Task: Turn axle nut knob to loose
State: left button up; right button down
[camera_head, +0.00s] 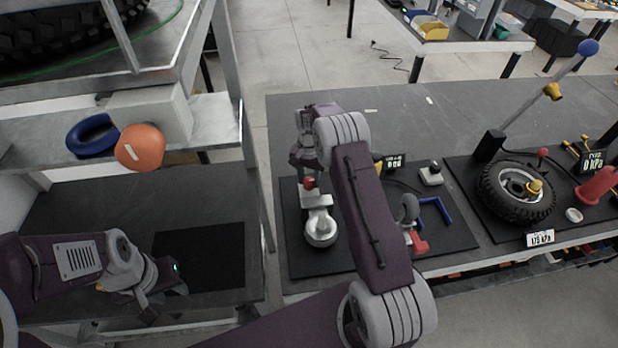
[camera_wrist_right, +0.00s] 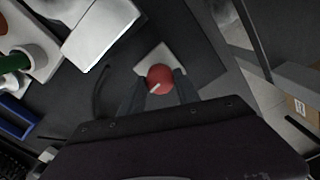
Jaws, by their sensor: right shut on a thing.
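The axle nut knob appears to be the red round knob (camera_head: 310,183) on a pale block on the dark mat of the right bench. In the right wrist view the knob (camera_wrist_right: 160,78) shows a short white mark pointing toward the lower left. My right gripper (camera_head: 306,172) reaches down from above at the knob. Its two dark fingers (camera_wrist_right: 158,90) sit on either side of the knob and are shut on it. My left gripper (camera_head: 172,278) is over the left bench, away from the knob; its finger opening is unclear.
A pale round fixture (camera_head: 320,230) stands just in front of the knob. A blue bracket (camera_head: 436,212), a red-based part (camera_head: 417,243) and a small display (camera_head: 393,162) are to the right. Further right is a tyre (camera_head: 490,195). My right arm covers the mat's middle.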

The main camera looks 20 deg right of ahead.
aim_at(309, 180)
jog(key=n, duration=0.4)
jog(key=shift+w+r+n, duration=0.1)
jog(key=shift+n, duration=0.3)
jog(key=n, duration=0.3)
jog(key=shift+n+p, duration=0.3)
jog(key=n, duration=0.4)
jog(key=shift+n, duration=2.1)
jog(key=c, duration=0.9)
grip_release()
notch_tip(309, 180, up, 9)
jog(key=shift+b, duration=0.35)
